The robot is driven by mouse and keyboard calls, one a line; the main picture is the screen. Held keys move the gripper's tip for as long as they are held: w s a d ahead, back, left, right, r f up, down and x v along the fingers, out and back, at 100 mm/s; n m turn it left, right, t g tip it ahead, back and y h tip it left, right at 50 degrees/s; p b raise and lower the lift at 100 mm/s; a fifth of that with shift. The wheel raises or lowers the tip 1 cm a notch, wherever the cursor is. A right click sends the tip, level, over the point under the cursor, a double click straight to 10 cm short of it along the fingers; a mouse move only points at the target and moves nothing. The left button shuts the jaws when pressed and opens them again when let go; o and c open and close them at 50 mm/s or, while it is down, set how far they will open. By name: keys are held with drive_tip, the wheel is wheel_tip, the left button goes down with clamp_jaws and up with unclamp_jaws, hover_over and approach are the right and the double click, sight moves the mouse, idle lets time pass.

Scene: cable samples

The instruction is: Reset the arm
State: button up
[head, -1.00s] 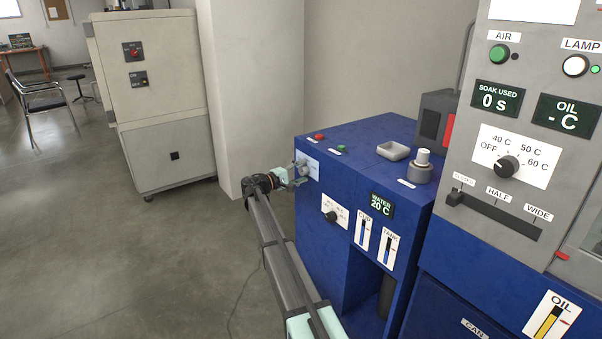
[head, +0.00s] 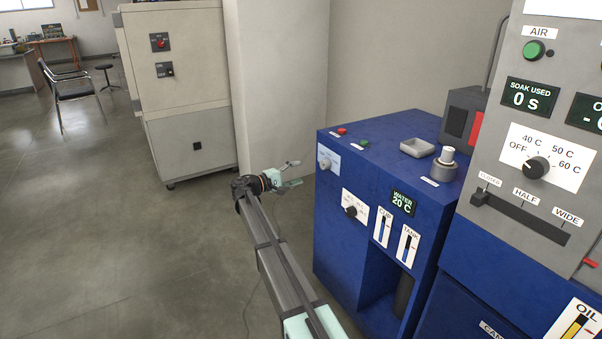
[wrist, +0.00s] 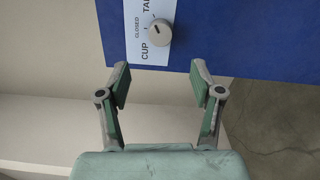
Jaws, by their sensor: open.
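My arm reaches forward in the head view, and my gripper (head: 293,174) is at its end, left of the blue cabinet (head: 335,230) and apart from it. In the wrist view my gripper (wrist: 164,85) is open, with nothing between its fingers. Beyond the fingertips is a round grey knob (wrist: 158,32) on a white label reading CLOSED, CUP and a partly cut-off word. The same knob shows on the cabinet's upper left front in the head view (head: 325,164). A gap shows between the fingers and the knob.
A second dial (head: 351,212), a WATER 20 C display (head: 403,202) and two gauges are on the blue cabinet's front. A grey control panel (head: 490,150) stands at right. A beige cabinet (head: 185,80) and a wall column stand behind.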

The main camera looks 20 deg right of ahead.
idle(0.4)
